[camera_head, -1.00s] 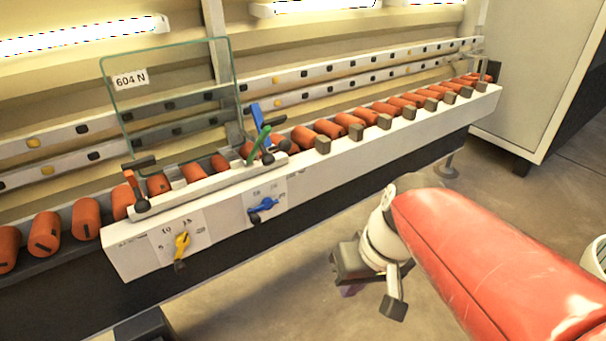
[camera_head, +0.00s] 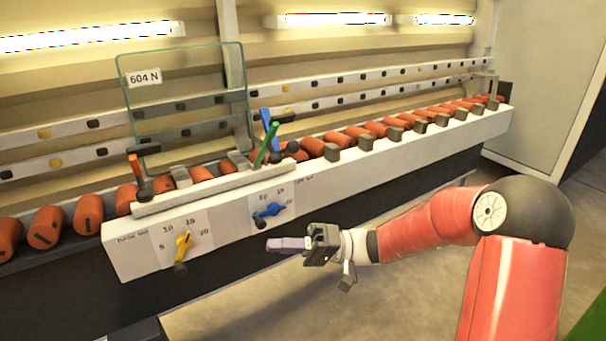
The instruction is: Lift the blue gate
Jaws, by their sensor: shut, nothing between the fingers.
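The blue gate (camera_head: 267,128) is a slim blue upright piece above the roller line, just right of the glass pane. A green piece (camera_head: 268,145) leans in front of it and hides part of it. My gripper (camera_head: 273,244) points left, below and in front of the machine's white front beam, well under the blue gate and apart from it. Its purple-grey fingers are together with nothing between them. A blue dial knob (camera_head: 268,212) on the front beam is just above the fingertips in the picture.
The glass pane (camera_head: 190,105) labelled "604 N" stands upright over the rollers. A yellow knob (camera_head: 182,246) is on the white beam (camera_head: 400,150). An orange lever (camera_head: 136,165) stands at the left. Open floor (camera_head: 420,300) lies below my arm.

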